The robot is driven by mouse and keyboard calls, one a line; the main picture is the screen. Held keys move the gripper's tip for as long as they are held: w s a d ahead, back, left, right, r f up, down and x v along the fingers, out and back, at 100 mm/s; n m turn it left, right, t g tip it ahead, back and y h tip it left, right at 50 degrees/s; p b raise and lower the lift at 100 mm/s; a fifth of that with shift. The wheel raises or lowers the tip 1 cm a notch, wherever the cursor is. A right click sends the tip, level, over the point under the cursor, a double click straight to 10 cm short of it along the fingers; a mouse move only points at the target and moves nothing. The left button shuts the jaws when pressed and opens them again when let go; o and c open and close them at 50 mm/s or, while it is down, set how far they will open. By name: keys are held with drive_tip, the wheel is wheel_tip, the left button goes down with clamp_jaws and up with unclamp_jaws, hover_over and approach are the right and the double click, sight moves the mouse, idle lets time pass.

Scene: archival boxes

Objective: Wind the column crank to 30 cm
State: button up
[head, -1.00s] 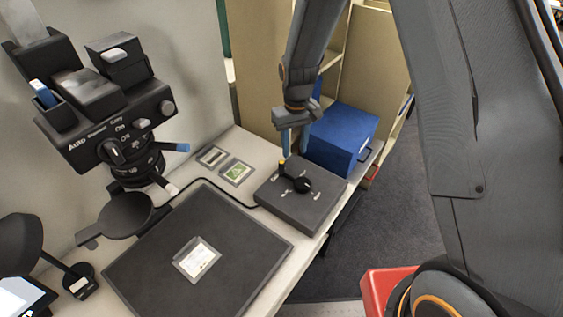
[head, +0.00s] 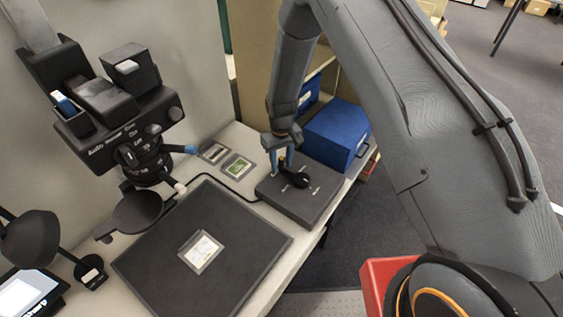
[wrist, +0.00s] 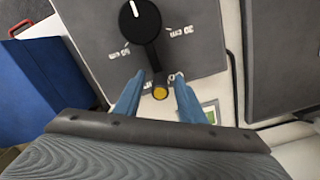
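The crank has a black hub (head: 301,180) and an arm ending in a yellow-tipped handle (head: 282,162). It sits on a dark grey box (head: 300,203) on the table. In the wrist view the black crank arm (wrist: 154,55) runs from the hub (wrist: 139,20) down to the yellow tip (wrist: 160,93). A "30 cm" mark (wrist: 183,30) is right of the hub; another mark (wrist: 119,51) is to the left. My gripper (wrist: 160,78), also in the head view (head: 281,158), is open. Its blue fingers are either side of the handle, with gaps visible.
A blue box (head: 337,135) stands close behind the crank box, to the right. A black column head with knobs (head: 130,140) is at the left. A dark baseboard (head: 165,265) with a card (head: 200,251) lies in front. Two small cards (head: 237,166) lie behind.

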drive_tip(key=shift+f, duration=0.25)
clamp_jaws()
drive_tip(key=shift+w+d+m, duration=0.15)
drive_tip(key=shift+m, duration=0.15)
idle(0.5)
